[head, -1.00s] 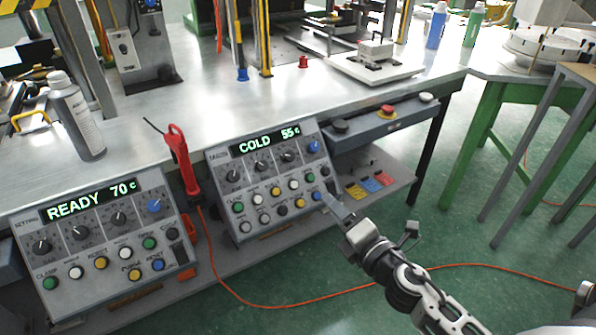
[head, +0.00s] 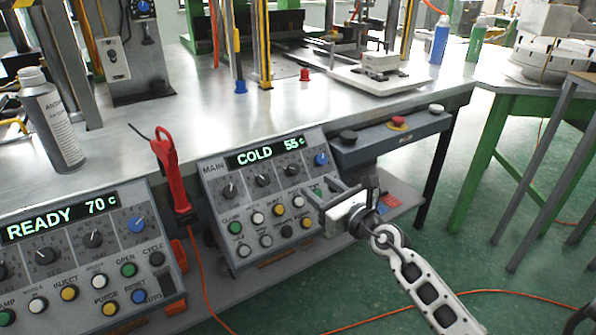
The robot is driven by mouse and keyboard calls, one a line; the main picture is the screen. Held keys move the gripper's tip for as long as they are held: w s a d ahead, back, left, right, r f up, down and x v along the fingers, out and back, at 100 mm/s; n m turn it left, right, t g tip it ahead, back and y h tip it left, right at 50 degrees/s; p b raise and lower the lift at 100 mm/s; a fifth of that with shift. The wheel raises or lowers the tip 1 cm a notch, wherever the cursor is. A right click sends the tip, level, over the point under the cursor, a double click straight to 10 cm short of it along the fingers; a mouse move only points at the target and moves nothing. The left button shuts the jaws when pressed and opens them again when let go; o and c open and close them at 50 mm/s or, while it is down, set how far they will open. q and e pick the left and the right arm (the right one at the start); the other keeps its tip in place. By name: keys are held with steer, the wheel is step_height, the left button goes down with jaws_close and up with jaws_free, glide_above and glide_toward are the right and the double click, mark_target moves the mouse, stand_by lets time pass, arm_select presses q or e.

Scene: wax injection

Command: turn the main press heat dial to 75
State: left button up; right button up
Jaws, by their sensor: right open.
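The main press panel (head: 222,222) is a tilted grey box labelled MAIN, and its display (head: 265,158) reads COLD 55 c. Along its upper face are three black dials and one blue dial (head: 321,159) at the right end. Which one is the heat dial is too small to read. My right gripper (head: 311,190) is open and empty at the panel's lower right, below the blue dial, its fingers pointing left over the right-hand buttons. It hides some of them, and whether it touches the panel is unclear. My left gripper is out of view.
A second panel (head: 60,262) at the left reads READY 70 c. A red tool (head: 171,172) hangs between the panels. A grey box with red and black buttons (head: 392,140) sits right of the main panel under the table edge.

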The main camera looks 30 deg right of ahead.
mark_target(294, 168)
steer(key=w, duration=0.2)
steer(key=w+b, duration=0.1)
steer(key=w, duration=0.2)
steer(key=w+a, duration=0.1)
steer(key=w, duration=0.1)
steer(key=shift+w+b, duration=0.3)
steer(key=shift+w, duration=0.1)
steer(key=shift+w+a, duration=0.1)
steer(key=shift+w, duration=0.35)
